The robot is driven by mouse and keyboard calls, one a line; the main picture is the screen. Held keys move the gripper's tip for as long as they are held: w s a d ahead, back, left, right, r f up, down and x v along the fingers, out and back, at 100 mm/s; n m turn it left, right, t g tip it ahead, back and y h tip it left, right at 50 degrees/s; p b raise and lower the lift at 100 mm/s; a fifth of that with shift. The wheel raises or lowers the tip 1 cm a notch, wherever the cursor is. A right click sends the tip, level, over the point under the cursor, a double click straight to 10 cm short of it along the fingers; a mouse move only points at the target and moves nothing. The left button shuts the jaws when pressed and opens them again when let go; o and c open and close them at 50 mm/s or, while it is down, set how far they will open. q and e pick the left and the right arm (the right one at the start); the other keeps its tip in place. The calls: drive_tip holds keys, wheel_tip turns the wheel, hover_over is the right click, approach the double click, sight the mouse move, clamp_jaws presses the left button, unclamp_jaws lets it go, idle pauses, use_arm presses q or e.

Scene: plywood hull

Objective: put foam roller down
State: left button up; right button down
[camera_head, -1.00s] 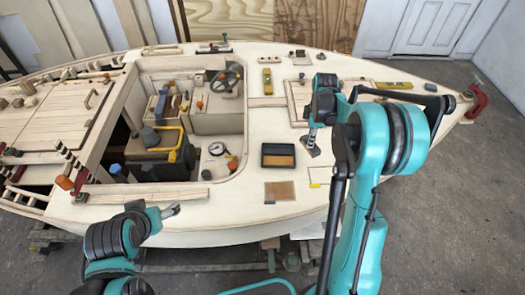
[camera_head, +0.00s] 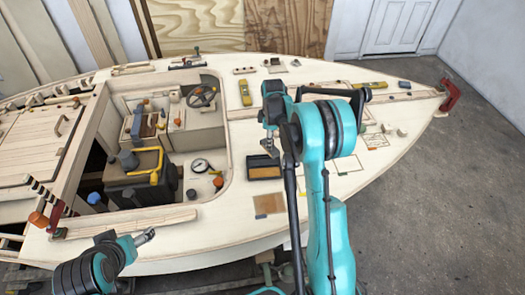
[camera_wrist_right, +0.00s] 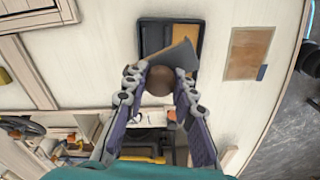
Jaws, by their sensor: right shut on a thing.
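My right gripper (camera_head: 269,140) is shut on the foam roller, just behind the dark tray (camera_head: 250,173) in the head view. In the right wrist view the fingers (camera_wrist_right: 162,80) close around the roller's brown rounded end (camera_wrist_right: 160,82). A grey flat-looking part (camera_wrist_right: 176,57) sticks out past it, over part of the tray (camera_wrist_right: 142,40).
A tan square sheet (camera_head: 269,204) lies in front of the tray. The open cockpit (camera_head: 160,130), holding a dark engine and a gauge, is to the left. Yellow levels (camera_head: 245,92) and small blocks lie on the deck.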

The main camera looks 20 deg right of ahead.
sight(263, 145)
drive_tip(key=shift+w+a+f, duration=0.9)
drive_tip(key=shift+w+a, duration=0.05)
drive_tip(key=shift+f+b, duration=0.65)
drive_tip(key=shift+f, duration=1.3)
drive_tip(key=shift+f+b, duration=0.4)
drive_tip(key=shift+f, duration=0.05)
drive_tip(key=c, duration=1.3)
unclamp_jaws()
drive_tip(key=shift+r, duration=0.1)
drive_tip(key=shift+o, duration=0.2)
